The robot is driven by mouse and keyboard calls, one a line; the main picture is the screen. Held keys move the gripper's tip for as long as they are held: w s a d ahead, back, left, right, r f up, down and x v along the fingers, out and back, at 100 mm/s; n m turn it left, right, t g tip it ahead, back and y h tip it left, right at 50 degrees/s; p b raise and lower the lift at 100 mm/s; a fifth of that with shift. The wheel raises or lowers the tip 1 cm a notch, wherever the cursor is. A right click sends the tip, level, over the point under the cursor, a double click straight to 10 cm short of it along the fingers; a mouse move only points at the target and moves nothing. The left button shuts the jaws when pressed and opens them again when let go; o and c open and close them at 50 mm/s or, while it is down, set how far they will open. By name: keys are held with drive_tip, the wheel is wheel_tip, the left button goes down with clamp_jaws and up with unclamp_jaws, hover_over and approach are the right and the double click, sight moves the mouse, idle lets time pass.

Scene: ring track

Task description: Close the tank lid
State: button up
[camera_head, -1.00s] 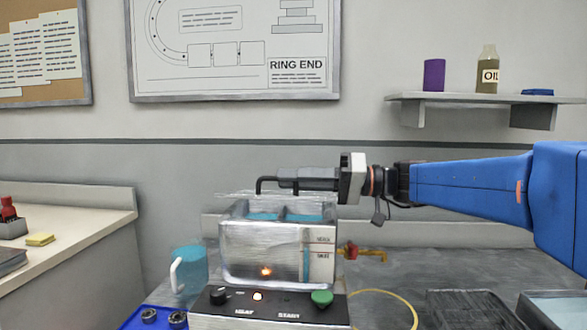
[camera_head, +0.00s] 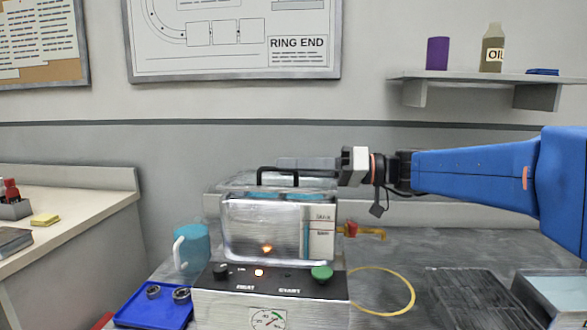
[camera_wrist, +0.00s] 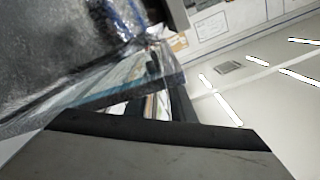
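The tank (camera_head: 265,230) is a shiny box with blue liquid inside, standing on a control base. Its clear lid (camera_head: 235,184) with a black bar handle (camera_head: 265,173) lies over the top, close to level; I cannot tell whether it touches the rim all round. My gripper (camera_head: 300,163) reaches in from the right at the handle, with its fingers just behind or alongside the bar. In the wrist view, the clear panel's edge (camera_wrist: 150,90) runs close by the dark finger. Whether the fingers are shut on the handle is hidden.
The base has a green knob (camera_head: 322,272) and a lit orange lamp. A blue mug (camera_head: 192,247) and a blue tray (camera_head: 150,308) with metal rings are at the left. A red and yellow valve (camera_head: 360,231) and a yellow hoop (camera_head: 412,300) are at the right.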

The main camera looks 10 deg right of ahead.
drive_tip(key=shift+o, duration=0.3)
drive_tip(key=shift+v, duration=0.85)
drive_tip(key=v, duration=1.5)
drive_tip(key=shift+d, duration=0.35)
drive_tip(key=shift+s, duration=0.2)
